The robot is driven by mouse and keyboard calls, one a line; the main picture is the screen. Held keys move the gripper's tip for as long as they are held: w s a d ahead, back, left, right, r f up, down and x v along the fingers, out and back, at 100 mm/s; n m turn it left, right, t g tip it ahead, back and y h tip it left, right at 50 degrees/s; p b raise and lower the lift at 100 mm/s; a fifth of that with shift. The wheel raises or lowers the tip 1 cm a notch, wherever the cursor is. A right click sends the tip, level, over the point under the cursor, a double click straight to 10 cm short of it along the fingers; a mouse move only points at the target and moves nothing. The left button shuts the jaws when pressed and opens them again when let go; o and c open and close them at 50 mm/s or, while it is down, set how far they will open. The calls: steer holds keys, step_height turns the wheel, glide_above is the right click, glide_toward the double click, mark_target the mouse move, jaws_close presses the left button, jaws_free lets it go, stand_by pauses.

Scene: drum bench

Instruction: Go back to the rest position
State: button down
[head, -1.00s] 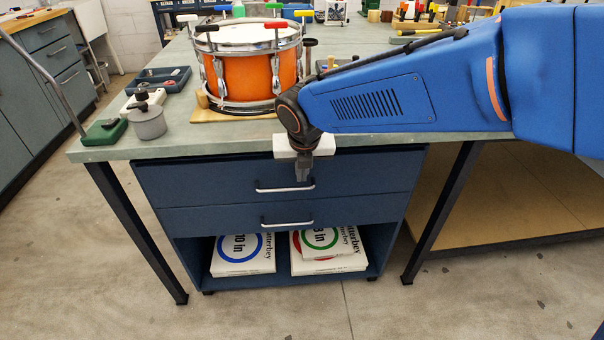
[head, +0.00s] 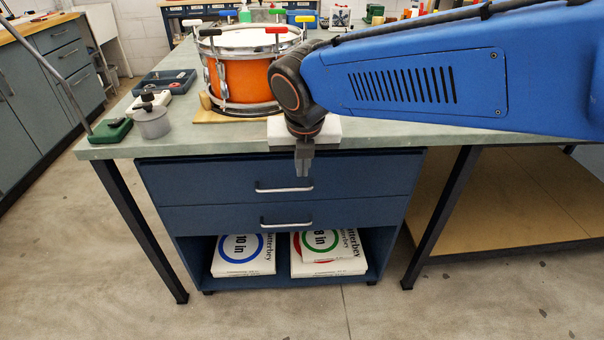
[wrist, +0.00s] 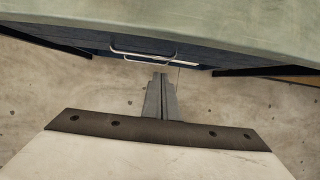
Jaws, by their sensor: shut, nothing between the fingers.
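My gripper (head: 304,162) hangs in front of the upper drawer of the bench in the head view, pointing down, with its fingers together and empty. It shows in front of the right part of the upper drawer's handle (head: 285,187), above it. In the wrist view my gripper (wrist: 160,80) points toward the drawer handles (wrist: 143,56), with floor visible below and around it. I cannot tell the exact gap between the fingers and the drawer front. Both drawers, the upper (head: 220,176) and the lower (head: 215,218), look closed.
An orange drum (head: 240,80) with several coloured tuning keys stands on the bench top (head: 120,150). White boxes (head: 240,268) lie on the shelf below. Floor in front is clear.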

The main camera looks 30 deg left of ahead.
steer(key=shift+s+d+r, duration=0.1)
steer(key=shift+s+r, duration=0.1)
steer(key=shift+r, duration=0.25)
steer(key=w+d+r+m+h, duration=0.1)
steer(key=w+d+m, duration=0.2)
steer(key=d+m, duration=1)
steer(key=w+d+r+m, duration=0.15)
steer(key=d+m, duration=0.45)
steer(key=d, duration=1.3)
steer(key=s+d+f+m, duration=0.2)
steer(key=s+d+m, duration=0.2)
steer(key=d+m, duration=0.3)
steer(key=s+d+f+m, duration=0.3)
steer(key=s+d+m, duration=0.2)
steer(key=d+m, duration=0.2)
steer(key=s+d+f+m+t+h, duration=0.1)
steer(key=s+d+f+m, duration=0.2)
steer(key=d+m, duration=0.5)
steer(key=shift+s+f+m, duration=0.25)
steer(key=shift+s+m, duration=0.25)
steer(key=shift+s, duration=0.3)
